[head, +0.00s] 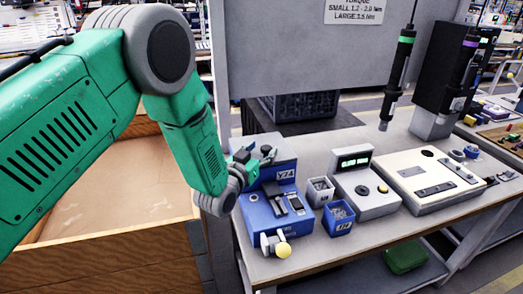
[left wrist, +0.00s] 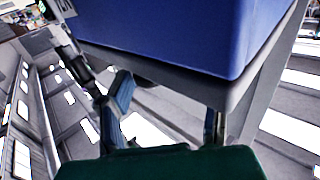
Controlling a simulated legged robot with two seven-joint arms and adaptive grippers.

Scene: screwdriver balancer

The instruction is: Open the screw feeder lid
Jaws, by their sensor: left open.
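The blue screw feeder marked Y74 (head: 286,174) stands at the table's left end, with a grey top (head: 277,147). A lower blue unit (head: 262,219) with a black clamp-like part and a yellow knob (head: 283,250) sits in front of it. My left gripper (head: 254,160) is at the left side of the feeder, partly hidden by my wrist. In the left wrist view the open fingers (left wrist: 165,112) are spread and empty below a large blue box side (left wrist: 165,35). I cannot tell whether they touch it. My right gripper is not in view.
Beyond are a control box with a display (head: 368,199) and a cream fixture (head: 428,185). A green-banded screwdriver (head: 396,80) hangs above the table. A wooden crate (head: 110,262) is at left.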

